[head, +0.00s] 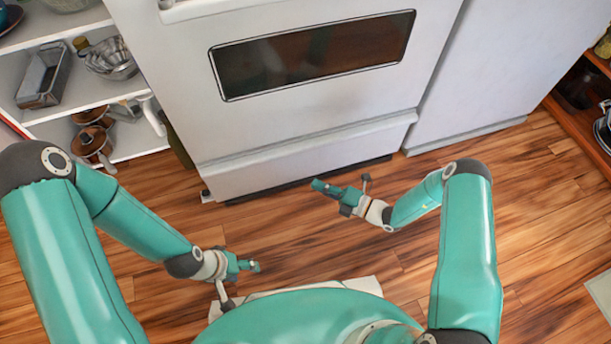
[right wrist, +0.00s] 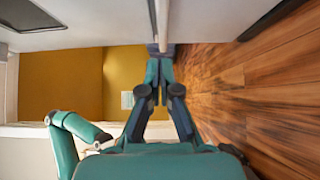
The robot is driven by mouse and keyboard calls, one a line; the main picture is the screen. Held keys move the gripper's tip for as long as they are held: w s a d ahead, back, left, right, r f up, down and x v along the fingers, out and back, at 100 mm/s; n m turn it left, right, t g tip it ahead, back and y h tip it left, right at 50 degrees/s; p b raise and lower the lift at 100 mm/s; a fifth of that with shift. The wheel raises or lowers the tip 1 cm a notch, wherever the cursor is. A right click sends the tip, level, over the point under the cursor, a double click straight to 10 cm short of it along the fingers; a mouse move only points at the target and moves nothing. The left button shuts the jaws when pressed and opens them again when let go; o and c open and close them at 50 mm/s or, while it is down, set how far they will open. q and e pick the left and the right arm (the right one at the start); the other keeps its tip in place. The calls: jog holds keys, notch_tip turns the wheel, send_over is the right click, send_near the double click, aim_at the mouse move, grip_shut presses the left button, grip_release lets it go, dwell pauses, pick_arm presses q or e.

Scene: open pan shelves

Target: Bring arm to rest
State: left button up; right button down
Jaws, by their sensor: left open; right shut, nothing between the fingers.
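My left arm (head: 140,228) comes in from the left and bends at the elbow. Its gripper (head: 252,265) is low over the wooden floor near my base, small in the picture, open and empty. My right arm (head: 465,250) comes in from the right and is bent inward. Its gripper (head: 322,187) points left in front of the stove's bottom drawer and is shut with nothing held. In the right wrist view the right fingers (right wrist: 159,66) meet at their tips. Neither gripper visibly touches anything.
A white stove (head: 300,120) with a dark oven window stands ahead. An open white shelf (head: 75,105) with pans and bowls (head: 110,60) is at the left. A wooden shelf (head: 582,122) stands at the right. The wooden floor (head: 540,215) between is clear.

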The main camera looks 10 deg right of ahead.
jog(key=s+a+r+n+g+y, duration=0.1)
jog(key=a+r+n+g+y, duration=0.15)
jog(key=a+r+n, duration=0.35)
jog(key=s+a+r+n+g+h, duration=0.25)
jog(key=s+n+g, duration=0.25)
jog(key=s+g, duration=0.5)
jog(key=s+d+f+n+g+h, duration=0.1)
jog(key=s+d+f+n+h, duration=0.25)
jog(key=s+n, duration=0.55)
jog(key=s+d+f+n+g+h, duration=0.2)
jog(key=s+d+f+n+h, duration=0.25)
jog(key=n, duration=0.55)
jog(key=w+d+n+t+h, duration=0.15)
jog(key=w+n+t, duration=0.35)
jog(key=n, duration=0.7)
notch_tip(320, 180, up, 35)
jog(key=s+p, duration=0.1)
jog(key=p, duration=3.4)
jog(key=shift+s+a+r+m+h, duration=0.2)
jog(key=shift+s+m+h, duration=0.1)
jog(key=shift+h, duration=0.15)
